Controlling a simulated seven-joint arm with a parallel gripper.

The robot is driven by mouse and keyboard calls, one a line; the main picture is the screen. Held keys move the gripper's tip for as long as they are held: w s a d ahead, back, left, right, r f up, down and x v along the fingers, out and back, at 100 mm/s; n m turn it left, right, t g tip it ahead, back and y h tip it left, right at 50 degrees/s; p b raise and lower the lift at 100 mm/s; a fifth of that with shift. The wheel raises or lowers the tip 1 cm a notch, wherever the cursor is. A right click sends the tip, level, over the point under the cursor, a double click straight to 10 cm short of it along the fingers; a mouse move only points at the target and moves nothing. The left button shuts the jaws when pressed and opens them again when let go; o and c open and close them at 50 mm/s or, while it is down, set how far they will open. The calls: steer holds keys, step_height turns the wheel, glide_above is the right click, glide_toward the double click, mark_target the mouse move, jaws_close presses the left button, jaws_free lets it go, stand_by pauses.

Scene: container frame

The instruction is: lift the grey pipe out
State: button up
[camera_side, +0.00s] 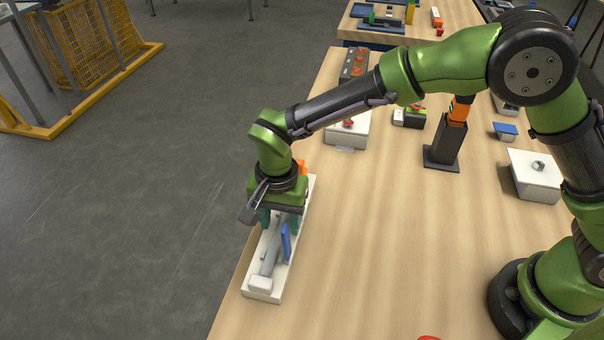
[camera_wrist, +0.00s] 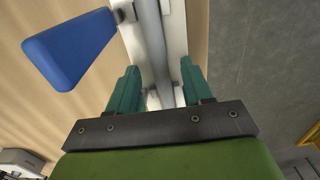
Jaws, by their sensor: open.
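The grey pipe (camera_side: 271,251) lies lengthwise in a long white frame (camera_side: 248,284) near the table's left edge. In the wrist view the grey pipe (camera_wrist: 152,45) runs up the middle, between the two teal fingers of my gripper (camera_wrist: 158,88). My gripper (camera_side: 279,218) is open, pointing down over the frame, with one finger on each side of the pipe and gaps visible in the wrist view. A blue flap (camera_side: 287,242) stands at the frame's right side; it also shows in the wrist view (camera_wrist: 70,48). My wrist hides the far part of the pipe.
An orange part (camera_side: 301,167) shows at the frame's far end. A dark stand with an orange top (camera_side: 446,141), a white box with a red button (camera_side: 348,131) and a white box (camera_side: 537,176) stand farther back. The tabletop right of the frame is clear.

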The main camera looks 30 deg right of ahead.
mark_target(281, 225)
steer(key=shift+f, duration=0.35)
jaws_close()
steer(key=shift+r, duration=0.1)
step_height(281, 225, up, 21)
stand_by(1.1)
steer(key=shift+r, duration=0.1)
